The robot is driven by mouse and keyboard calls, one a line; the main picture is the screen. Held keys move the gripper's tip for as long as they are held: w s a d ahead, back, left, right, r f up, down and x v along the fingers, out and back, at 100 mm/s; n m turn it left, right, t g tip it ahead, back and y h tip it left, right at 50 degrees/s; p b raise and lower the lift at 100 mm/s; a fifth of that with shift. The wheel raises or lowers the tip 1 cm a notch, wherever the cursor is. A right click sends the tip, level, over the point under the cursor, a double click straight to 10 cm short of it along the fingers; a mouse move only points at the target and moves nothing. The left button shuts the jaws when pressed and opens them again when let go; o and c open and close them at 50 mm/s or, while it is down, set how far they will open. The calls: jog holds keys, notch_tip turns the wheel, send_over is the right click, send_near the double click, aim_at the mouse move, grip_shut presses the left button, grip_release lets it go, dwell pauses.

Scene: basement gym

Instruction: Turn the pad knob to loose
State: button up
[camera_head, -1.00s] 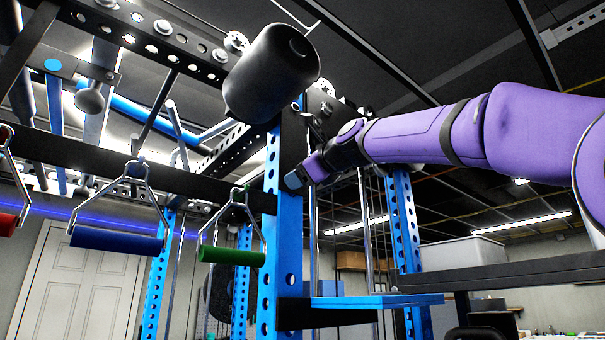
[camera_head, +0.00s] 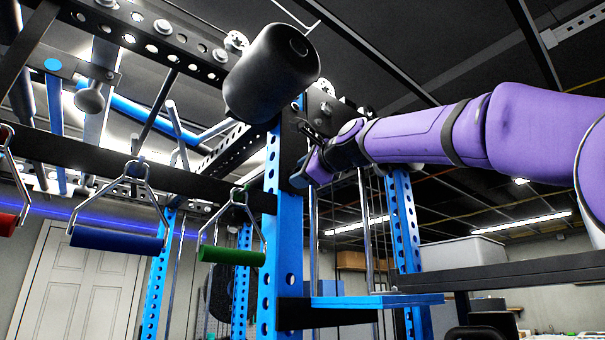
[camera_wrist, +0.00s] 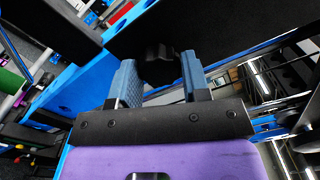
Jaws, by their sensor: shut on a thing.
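The pad knob (camera_wrist: 159,70) is a small dark knob on a black plate in the wrist view, between the two blue-grey fingers of my gripper (camera_wrist: 160,78). The fingers are shut on it. In the head view my gripper (camera_head: 299,178) reaches in from the right to the blue upright, below the black roller pad (camera_head: 272,73). The knob is hidden there behind my gripper. I cannot read any marking for loose or tight.
The blue rack upright (camera_head: 281,240) stands beside my gripper. Handles with a green grip (camera_head: 231,256) and a blue grip (camera_head: 116,240) hang at the left. A blue shelf-like plate (camera_head: 375,299) lies below my arm. Open space shows behind.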

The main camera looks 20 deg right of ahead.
jog(key=shift+f+n, duration=0.2)
jog(key=shift+n, duration=15.7)
jog(key=o, duration=0.9)
jog(key=shift+r, duration=0.1)
jog(key=shift+o, duration=0.2)
jog(key=shift+d, duration=0.1)
